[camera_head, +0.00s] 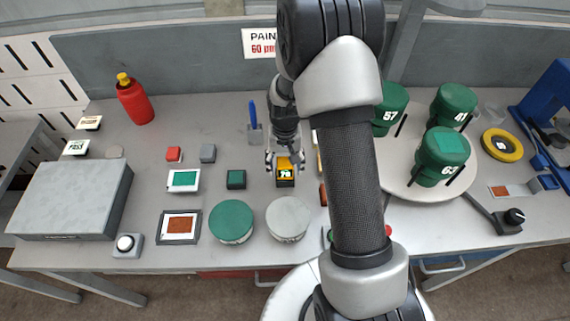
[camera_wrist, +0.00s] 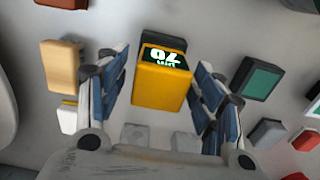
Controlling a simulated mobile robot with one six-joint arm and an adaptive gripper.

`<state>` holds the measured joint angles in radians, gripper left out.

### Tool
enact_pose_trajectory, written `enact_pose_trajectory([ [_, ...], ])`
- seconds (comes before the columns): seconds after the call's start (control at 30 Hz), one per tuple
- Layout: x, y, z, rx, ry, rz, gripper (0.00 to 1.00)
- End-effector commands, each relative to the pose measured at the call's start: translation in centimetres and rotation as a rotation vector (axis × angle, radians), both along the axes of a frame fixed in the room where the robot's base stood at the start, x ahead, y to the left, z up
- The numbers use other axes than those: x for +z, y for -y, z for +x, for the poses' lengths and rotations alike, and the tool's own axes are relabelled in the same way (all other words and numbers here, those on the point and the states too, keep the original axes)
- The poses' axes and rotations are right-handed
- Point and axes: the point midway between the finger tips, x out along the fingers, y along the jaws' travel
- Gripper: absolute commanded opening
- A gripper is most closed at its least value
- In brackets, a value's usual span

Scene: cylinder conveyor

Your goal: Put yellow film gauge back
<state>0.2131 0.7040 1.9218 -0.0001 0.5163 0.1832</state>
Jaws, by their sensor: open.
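The yellow film gauge (camera_head: 285,171) is a small yellow block with a dark display on the table, left of my arm in the head view. In the wrist view the yellow film gauge (camera_wrist: 160,84) stands between my gripper's fingers, its display showing digits upside down. A dark piece lies along its far side. My gripper (camera_head: 285,160) is open around the gauge, and in the wrist view my gripper (camera_wrist: 160,100) shows a finger on each side with gaps to the gauge.
A green-topped block (camera_head: 236,179) and a blue-handled tool (camera_head: 253,120) are nearby. A round turntable (camera_head: 400,180) with green canisters is at right. A grey box (camera_head: 70,198) stands at left.

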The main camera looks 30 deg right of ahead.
Motion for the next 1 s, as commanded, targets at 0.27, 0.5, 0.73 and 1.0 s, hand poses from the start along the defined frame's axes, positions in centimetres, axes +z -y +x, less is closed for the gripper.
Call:
enact_pose_trajectory([
  [0.27,5.9,0.0,0.2,0.0,0.006,-0.001,0.61],
  [0.5,10.3,0.0,0.1,0.0,0.004,-0.001,0.61],
  [0.73,12.6,-0.2,-0.1,0.007,0.011,-0.002,0.61],
  [1.0,22.2,-3.4,-4.4,0.108,0.12,-0.025,0.61],
])
